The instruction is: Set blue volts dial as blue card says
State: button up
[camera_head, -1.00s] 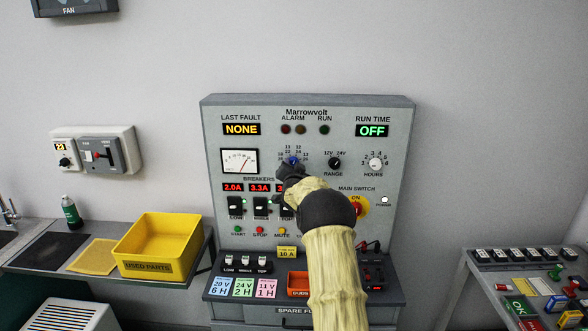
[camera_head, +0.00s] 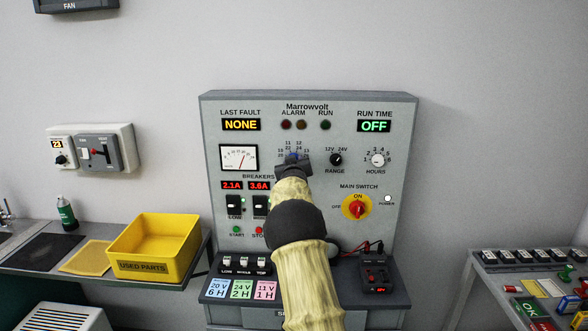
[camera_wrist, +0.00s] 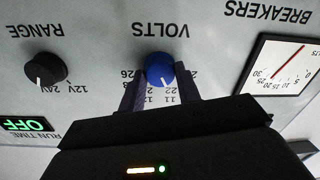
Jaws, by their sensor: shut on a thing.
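The blue volts dial (camera_wrist: 160,68) sits on the grey panel, upside down in the wrist view. Its white mark points down and slightly right there, toward the printed 22 and 11. My gripper (camera_wrist: 160,82) has one dark finger on each side of the dial, closed on it. In the head view my gripper (camera_head: 293,166) is in front of the dial (camera_head: 293,157) and partly covers it and its scale. The blue card (camera_head: 219,289) on the ledge reads 20 V, 6 H. The needle meter (camera_head: 239,157) is left of the dial.
The black range knob (camera_head: 336,159) and white hours knob (camera_head: 377,160) are to the right. The red main switch (camera_head: 357,208) is lower right. Breakers (camera_head: 235,206) are lower left, partly behind my arm. Green (camera_head: 242,289) and pink (camera_head: 266,290) cards stand beside the blue card.

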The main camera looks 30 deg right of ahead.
jog(key=shift+a+n+g+h+b, duration=0.15)
jog(key=shift+n+g+h+b, duration=0.15)
jog(key=shift+n+b, duration=2.65)
jog(key=shift+n+p, duration=0.8)
jog(key=shift+n, duration=0.25)
jog(key=o, duration=1)
